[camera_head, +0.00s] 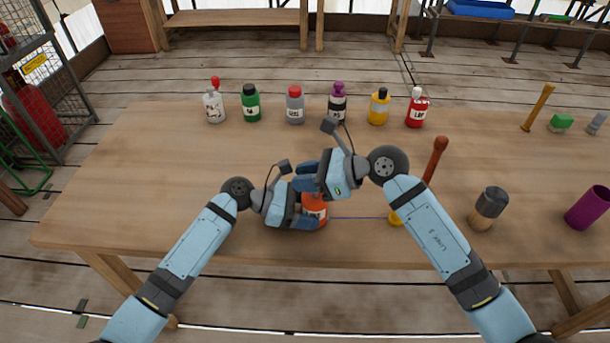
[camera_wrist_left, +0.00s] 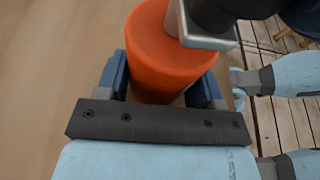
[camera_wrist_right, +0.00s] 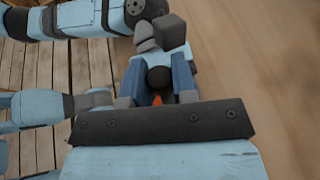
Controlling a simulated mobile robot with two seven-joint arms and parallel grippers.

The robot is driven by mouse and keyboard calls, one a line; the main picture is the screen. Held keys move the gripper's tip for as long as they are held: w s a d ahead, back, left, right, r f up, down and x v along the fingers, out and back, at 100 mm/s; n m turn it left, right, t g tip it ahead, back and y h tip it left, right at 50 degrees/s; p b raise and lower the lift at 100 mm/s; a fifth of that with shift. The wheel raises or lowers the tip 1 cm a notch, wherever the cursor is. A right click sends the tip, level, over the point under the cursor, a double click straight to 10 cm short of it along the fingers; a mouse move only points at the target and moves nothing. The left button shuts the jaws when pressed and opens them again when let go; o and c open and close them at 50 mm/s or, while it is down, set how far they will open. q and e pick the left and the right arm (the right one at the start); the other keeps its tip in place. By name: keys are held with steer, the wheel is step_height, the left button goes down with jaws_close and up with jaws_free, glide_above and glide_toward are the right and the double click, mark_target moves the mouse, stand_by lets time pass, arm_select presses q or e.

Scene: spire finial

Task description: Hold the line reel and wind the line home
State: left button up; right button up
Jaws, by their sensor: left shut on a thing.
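The line reel is an orange cylinder (camera_head: 317,207) standing near the table's front edge. It fills the space between the blue fingers of my left gripper (camera_wrist_left: 165,85), which is shut on its sides. A grey crank arm (camera_wrist_left: 207,32) lies across the reel's top. My right gripper (camera_head: 308,180) is above the reel, with its fingers on either side of a black knob (camera_wrist_right: 159,79). I cannot tell if they press on it. A thin blue line (camera_head: 358,218) runs right from the reel to a yellow piece (camera_head: 397,217), partly hidden by my right arm.
Several bottles, among them a green one (camera_head: 251,104) and a red one (camera_head: 417,108), stand along the back of the table (camera_head: 150,170). A brown-handled stick (camera_head: 435,160), a dark-topped cylinder (camera_head: 488,208) and a purple cylinder (camera_head: 588,208) are at the right. The table's left part is clear.

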steer(key=shift+c, duration=0.6)
steer(key=shift+w+m+t+h, duration=0.15)
steer(key=shift+m+t+h, duration=0.05)
steer(key=shift+m+t, duration=0.6)
steer(key=shift+w+m+t+h, duration=0.1)
steer(key=shift+m+t+h, duration=0.1)
steer(key=shift+m+t, duration=0.6)
steer(key=o, duration=0.9)
steer(key=v, duration=1.2)
steer(key=shift+r, duration=0.1)
